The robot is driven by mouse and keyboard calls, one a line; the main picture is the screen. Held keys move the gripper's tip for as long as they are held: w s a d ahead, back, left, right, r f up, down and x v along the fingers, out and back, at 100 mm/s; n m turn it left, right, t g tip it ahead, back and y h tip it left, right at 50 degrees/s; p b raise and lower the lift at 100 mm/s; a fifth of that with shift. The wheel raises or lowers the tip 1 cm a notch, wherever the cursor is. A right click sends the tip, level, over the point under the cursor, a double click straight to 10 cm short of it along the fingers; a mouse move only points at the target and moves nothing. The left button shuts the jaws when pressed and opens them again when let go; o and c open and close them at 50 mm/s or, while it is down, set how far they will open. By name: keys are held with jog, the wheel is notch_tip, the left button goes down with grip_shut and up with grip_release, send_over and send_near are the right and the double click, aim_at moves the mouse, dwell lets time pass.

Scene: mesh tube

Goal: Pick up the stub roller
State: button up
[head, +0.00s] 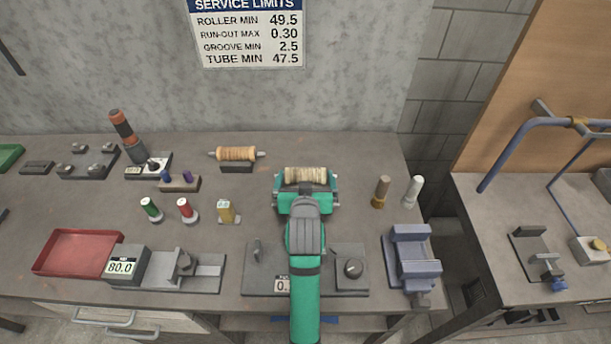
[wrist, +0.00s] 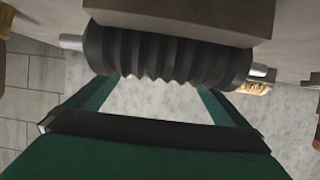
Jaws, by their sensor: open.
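A short grooved roller (head: 305,174) sits just beyond my gripper on the bench; it looks tan in the head view. In the wrist view the roller (wrist: 165,55) looks dark and ribbed, with pale shaft ends, against a block (wrist: 185,14). A second tan roller (head: 237,154) with long shaft ends rests on a stand to the left. Neither is labelled, so I cannot tell by name which is the stub roller. My green gripper (head: 305,190) is open, its jaws apart around the near roller's width. Contact is not clear.
A gauge plate (head: 265,270) lies beneath my arm. A blue-grey vise (head: 411,260) and two upright pegs (head: 381,190) stand to the right. Coloured spools (head: 186,209), a red tray (head: 78,252) and a caliper fixture (head: 180,270) lie left. The wall is behind.

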jog(key=shift+c, duration=0.3)
jog(key=c, duration=0.9)
jog(key=shift+c, duration=0.2)
jog(key=shift+r, duration=0.15)
